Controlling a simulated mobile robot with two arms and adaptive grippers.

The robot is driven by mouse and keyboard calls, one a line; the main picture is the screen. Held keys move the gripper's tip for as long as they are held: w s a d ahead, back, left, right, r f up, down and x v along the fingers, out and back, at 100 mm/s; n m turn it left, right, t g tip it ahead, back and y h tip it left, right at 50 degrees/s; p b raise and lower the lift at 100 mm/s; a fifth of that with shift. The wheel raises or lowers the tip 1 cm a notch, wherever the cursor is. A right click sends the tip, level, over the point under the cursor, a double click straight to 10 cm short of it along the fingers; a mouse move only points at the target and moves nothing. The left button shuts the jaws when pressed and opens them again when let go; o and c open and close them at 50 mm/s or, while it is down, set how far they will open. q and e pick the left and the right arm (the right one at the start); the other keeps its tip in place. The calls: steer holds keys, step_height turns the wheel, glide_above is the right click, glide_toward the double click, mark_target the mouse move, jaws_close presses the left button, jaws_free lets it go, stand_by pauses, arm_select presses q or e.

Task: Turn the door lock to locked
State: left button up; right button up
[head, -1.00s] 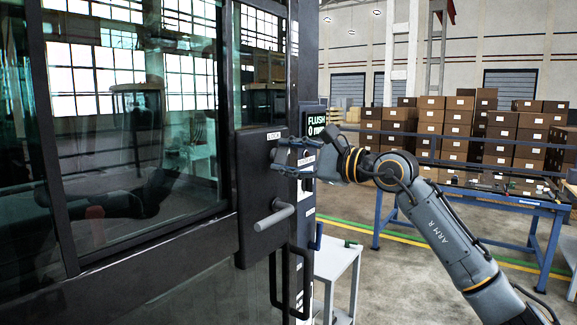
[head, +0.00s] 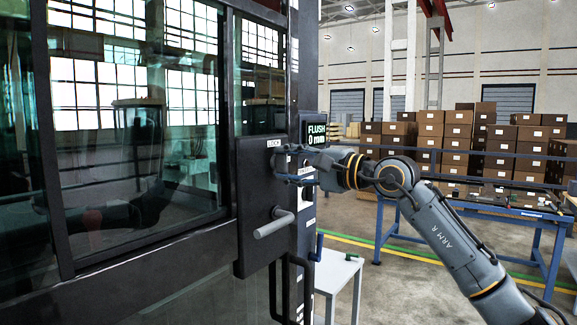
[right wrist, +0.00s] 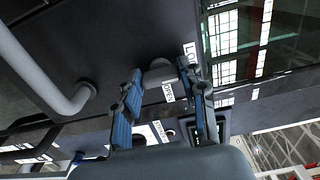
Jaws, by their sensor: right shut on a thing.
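The dark cab door carries a black lock plate (head: 250,185) with a small white label at its top reading something like LOCK. My right gripper (head: 284,166) is at the upper right of this plate, its fingers pointing left. In the right wrist view my right gripper (right wrist: 160,88) has its two blue-padded fingers on either side of the grey lock knob (right wrist: 158,70), shut on it. A white OPEN label is just beside the knob, and a LOCK label is above right. In the head view the fingers mostly hide the knob. My left gripper is not in view.
A grey lever handle (head: 274,223) sticks out below the knob, with a black pull bar under it. A FLUSH 0 mm display (head: 315,134) is right of the door edge. A white stand (head: 335,272) and a blue-framed table (head: 480,205) are at right.

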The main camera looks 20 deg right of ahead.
steer(key=o, duration=1.1)
steer(key=shift+o, duration=0.2)
steer(key=v, duration=1.2)
steer(key=shift+a+f, duration=0.1)
